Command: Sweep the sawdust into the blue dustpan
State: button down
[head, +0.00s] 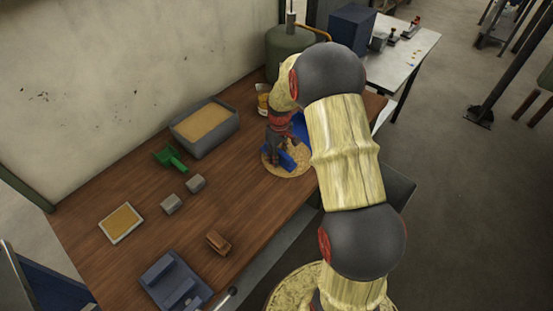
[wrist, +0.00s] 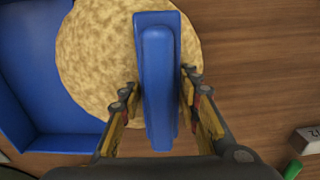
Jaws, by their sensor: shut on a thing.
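My gripper (wrist: 158,84) is shut on a long blue tool (wrist: 156,45), with a finger on each side of it. Its underside is hidden, so I cannot tell whether it has bristles. The tool is over the round, pale sawdust patch (wrist: 95,55), which also shows under my gripper (head: 277,143) in the head view (head: 287,172). The blue dustpan (wrist: 55,132) lies at the left in the wrist view, its raised rim around a flat floor. The sawdust overlaps its near side in the picture. In the head view, my arm partly hides the dustpan (head: 301,124).
A grey bin (head: 207,143) of tan material, a green scoop (head: 171,158) and two grey blocks (head: 171,204) lie left of the sawdust. A small tray (head: 122,222), brown block (head: 217,242) and blue fixture (head: 174,284) are nearer. A can (head: 263,100) stands behind.

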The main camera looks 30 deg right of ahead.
jog(key=shift+w+d, duration=0.25)
jog(key=shift+d, duration=0.65)
jog(key=shift+w+d, duration=0.2)
jog(key=shift+d, duration=0.7)
jog(key=shift+w+d, duration=0.25)
jog(key=shift+d, duration=0.65)
jog(key=shift+s+a+r+p, duration=0.1)
jog(key=shift+a+r+p, duration=0.25)
jog(key=shift+r+p, duration=0.55)
jog(key=shift+s+a+r+p, duration=0.1)
jog(key=shift+a+r+p, duration=0.3)
jog(key=shift+r, duration=0.75)
jog(key=shift+s+a+r+p, duration=0.1)
jog(key=shift+a+r+p, duration=0.15)
jog(key=shift+r+p, duration=0.7)
